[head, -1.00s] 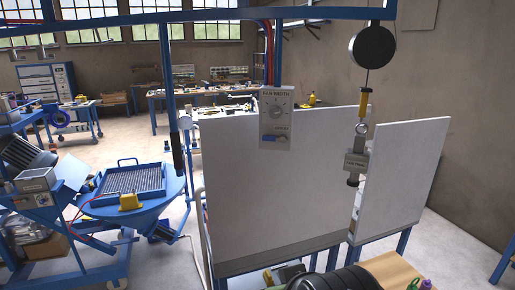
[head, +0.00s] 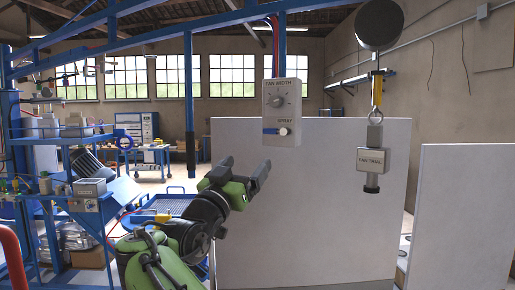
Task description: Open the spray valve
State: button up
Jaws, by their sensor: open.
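The control box marked FAN WIDTH and SPRAY (head: 281,112) hangs from a blue post in the upper middle of the head view. Its round knob (head: 277,100) sits above the spray valve lever (head: 277,131), which has a blue handle lying level and pointing left from a pale pivot at the right. My gripper (head: 263,170) is open and empty, below and a little left of the box, apart from it.
A grey block marked FAN TRIAL (head: 371,160) hangs from a hook at the right. Large white panels (head: 310,215) stand behind. Another blue post (head: 189,100) hangs left of the box. Blue-framed equipment (head: 75,195) fills the left side.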

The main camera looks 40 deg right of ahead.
aim_at(272, 131)
jog(key=p+x, duration=0.6)
jog(key=x, duration=0.9)
jog(key=shift+d+r, duration=0.25)
jog(key=shift+r, duration=0.05)
jog(key=shift+a, duration=0.1)
jog(key=c, duration=1.1)
jog(key=shift+o, duration=0.2)
jog(key=shift+f, duration=0.1)
